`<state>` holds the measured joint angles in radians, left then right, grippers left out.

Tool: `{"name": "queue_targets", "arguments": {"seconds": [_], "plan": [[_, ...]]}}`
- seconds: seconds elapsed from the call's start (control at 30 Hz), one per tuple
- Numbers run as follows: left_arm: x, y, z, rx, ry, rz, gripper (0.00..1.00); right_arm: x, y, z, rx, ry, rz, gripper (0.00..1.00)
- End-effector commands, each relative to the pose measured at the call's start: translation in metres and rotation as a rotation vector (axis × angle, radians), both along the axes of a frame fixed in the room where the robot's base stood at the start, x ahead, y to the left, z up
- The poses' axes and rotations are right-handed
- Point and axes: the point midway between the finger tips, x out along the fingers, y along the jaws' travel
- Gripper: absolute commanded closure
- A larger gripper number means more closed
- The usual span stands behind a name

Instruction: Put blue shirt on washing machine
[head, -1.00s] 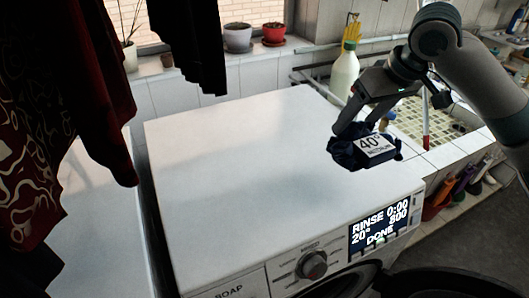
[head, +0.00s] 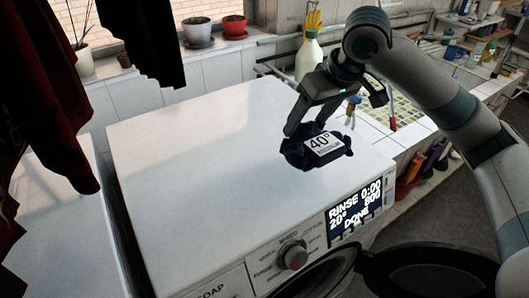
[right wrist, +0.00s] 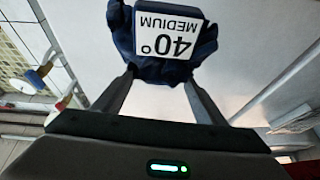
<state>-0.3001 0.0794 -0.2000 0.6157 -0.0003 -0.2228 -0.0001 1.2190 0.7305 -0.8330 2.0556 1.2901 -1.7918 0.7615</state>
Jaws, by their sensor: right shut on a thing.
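The blue shirt (head: 298,158) is a dark blue crumpled bundle with a white label reading 40°. It is at the right part of the white top of the washing machine (head: 190,150); I cannot tell whether it touches the top. My right gripper (head: 304,130) comes from above and is shut on the shirt. In the right wrist view the shirt (right wrist: 205,48) sits between the two fingers (right wrist: 158,85), its label facing the camera. The washing machine's display reads RINSE 0:00 and DONE, and its round door stands open. My left gripper is not in view.
Dark clothes (head: 40,110) hang at the left. Potted plants (head: 197,32) stand on the windowsill behind. A pale bottle (head: 307,58) and a tiled sink (head: 370,110) are at the back right. The left and middle of the machine top are clear.

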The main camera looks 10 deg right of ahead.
Motion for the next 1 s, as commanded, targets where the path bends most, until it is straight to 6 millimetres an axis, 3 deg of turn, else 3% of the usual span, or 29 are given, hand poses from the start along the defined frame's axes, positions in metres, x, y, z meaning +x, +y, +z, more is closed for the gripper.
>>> {"name": "queue_targets", "arguments": {"seconds": [0.2,0.43,0.6,1.0], "plan": [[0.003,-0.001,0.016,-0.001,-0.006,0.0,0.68,-0.006,0.043,-0.023,0.001,0.003,0.005,0.77],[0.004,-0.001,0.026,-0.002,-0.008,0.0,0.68,-0.008,0.078,-0.044,0.002,0.001,0.003,0.77],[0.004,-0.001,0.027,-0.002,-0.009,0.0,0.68,-0.009,0.087,-0.051,0.001,-0.001,0.001,0.77],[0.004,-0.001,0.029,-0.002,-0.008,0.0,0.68,-0.009,0.087,-0.056,0.001,0.001,0.0,0.77]]}}
